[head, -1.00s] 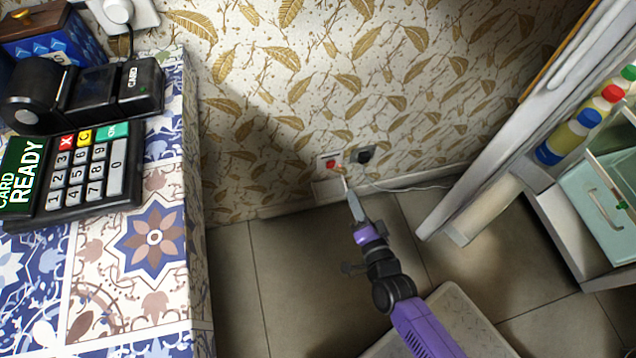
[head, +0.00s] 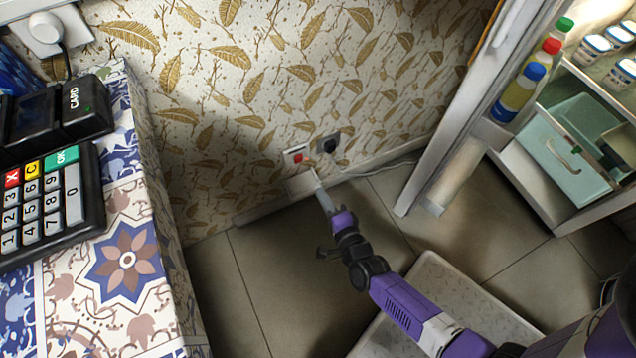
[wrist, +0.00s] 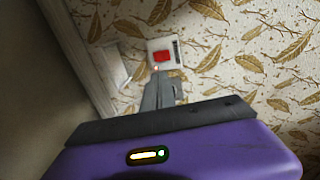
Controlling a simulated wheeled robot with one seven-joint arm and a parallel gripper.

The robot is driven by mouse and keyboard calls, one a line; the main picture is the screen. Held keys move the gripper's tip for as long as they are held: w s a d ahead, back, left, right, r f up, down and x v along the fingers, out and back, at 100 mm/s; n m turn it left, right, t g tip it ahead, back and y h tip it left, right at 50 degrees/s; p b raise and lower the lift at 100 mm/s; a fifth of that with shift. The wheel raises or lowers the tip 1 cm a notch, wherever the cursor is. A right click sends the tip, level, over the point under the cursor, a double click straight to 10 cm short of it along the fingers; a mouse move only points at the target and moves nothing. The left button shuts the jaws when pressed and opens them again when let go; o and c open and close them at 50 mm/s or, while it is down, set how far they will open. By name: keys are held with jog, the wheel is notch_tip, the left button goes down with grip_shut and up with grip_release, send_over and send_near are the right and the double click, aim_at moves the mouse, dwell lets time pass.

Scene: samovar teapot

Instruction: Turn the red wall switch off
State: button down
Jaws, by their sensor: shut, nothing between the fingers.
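The red wall switch (head: 298,158) sits on a white plate low on the patterned wall, just above the skirting. It also shows in the wrist view as a red rocker (wrist: 161,56) on its white plate, beyond the fingertips. My gripper (head: 318,183) is in front of and slightly below the switch in the head view. In the wrist view my gripper's grey fingers (wrist: 160,82) are together and empty, with their tips close below the red rocker. I cannot tell whether they touch the plate, or which way the rocker is tipped.
A black plug (head: 328,145) is in a socket right of the switch, with a white cable along the floor. A tiled counter (head: 130,262) with a card terminal stands left. A white shelf unit (head: 530,185) with bottles stands right.

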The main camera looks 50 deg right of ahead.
jog(key=b, duration=0.3)
send_near(300, 157)
jog(key=x, duration=0.2)
jog(key=f+x, duration=0.1)
jog(key=x, duration=0.2)
jog(key=shift+w+d+r, duration=0.15)
jog(key=shift+w+d, duration=0.1)
jog(key=shift+w, duration=0.35)
jog(key=shift+w+d+r, duration=0.15)
jog(key=shift+w+r, duration=0.1)
jog(key=shift+w, duration=0.15)
jog(key=shift+s, duration=0.1)
